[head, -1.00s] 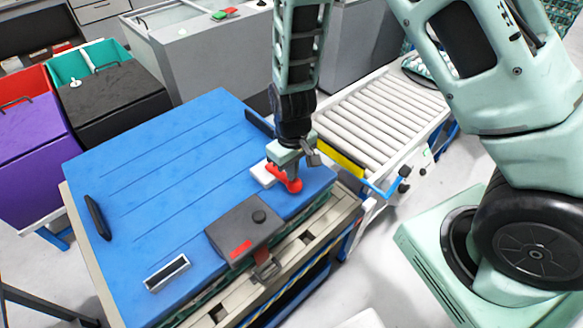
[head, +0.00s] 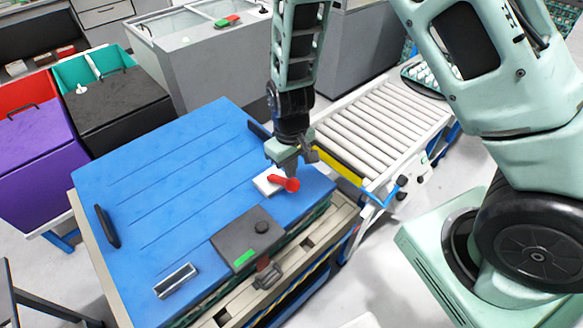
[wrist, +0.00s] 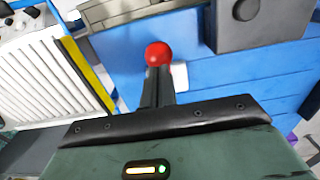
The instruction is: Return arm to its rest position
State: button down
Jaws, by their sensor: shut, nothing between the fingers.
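My gripper (head: 291,170) is shut and empty, pointing down over the right corner of the blue machine lid (head: 160,165). Its closed fingers also show in the wrist view (wrist: 158,82). A red lever with a ball end (head: 291,184) sits right at the fingertips, on a white base (head: 266,182). In the wrist view the red ball (wrist: 158,54) appears just beyond the fingertips; I cannot tell whether they touch. The white base (wrist: 180,76) is partly hidden behind the fingers.
A dark box with a knob (head: 247,238) shows a green light (head: 244,258). A roller conveyor (head: 380,125) lies right of the lid, with a blue handle (head: 384,197) near its corner. Purple (head: 40,165) and black (head: 115,108) bins stand left. Grey cabinets stand behind.

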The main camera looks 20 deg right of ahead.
dwell(0.7)
jog(key=shift+a, duration=0.2)
jog(key=s+a+r+n+y+b, duration=0.2)
jog(key=s+a+r+b, duration=0.3)
jog(key=s+a+r, duration=0.15)
jog(key=s+r+n+b, duration=0.1)
jog(key=s+r+b, duration=0.1)
jog(key=s, duration=0.5)
jog(key=s+r+n+h+b, duration=0.1)
jog(key=s+r+b, duration=0.1)
jog(key=s, duration=0.5)
jog(key=shift+d+b, duration=0.4)
jog(key=shift+b, duration=0.45)
